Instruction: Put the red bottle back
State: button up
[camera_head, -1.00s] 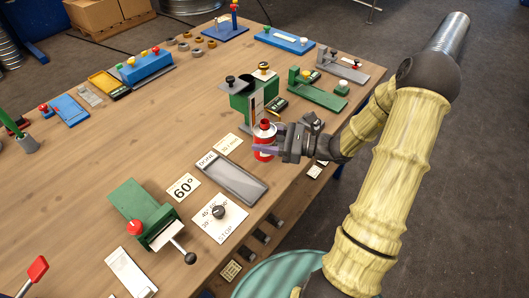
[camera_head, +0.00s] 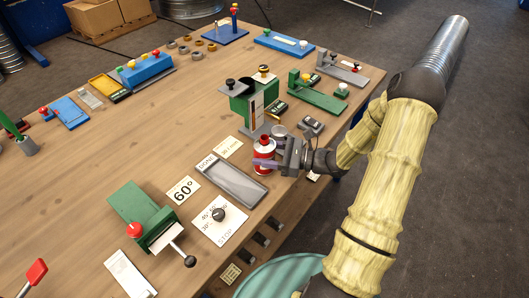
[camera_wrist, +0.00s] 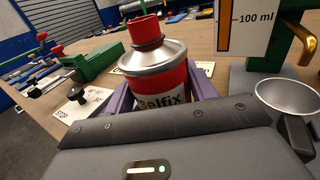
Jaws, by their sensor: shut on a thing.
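The red bottle (camera_head: 263,153) has a red cap, a silver shoulder and a red and white body. It is upright near the table's right edge, beside the grey tray marked DONE (camera_head: 232,179). My gripper (camera_head: 277,163) comes from the right and is shut on the bottle. In the wrist view the bottle (camera_wrist: 150,66) stands between the two purple fingers, its label partly hidden by my gripper's body. I cannot tell whether its base touches the table.
A green stand with a 100 ml scale (camera_head: 252,108) is just behind the bottle. A small metal cup (camera_head: 279,131) and a dark device (camera_head: 311,126) are close to my gripper. The 39 / min card (camera_head: 228,147) lies to the left. Open wood lies further left.

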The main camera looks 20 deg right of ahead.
jog(key=shift+f, duration=0.1)
jog(key=o, duration=1.1)
jog(key=shift+o, duration=0.2)
jog(key=b+v, duration=0.1)
jog(key=v, duration=1.1)
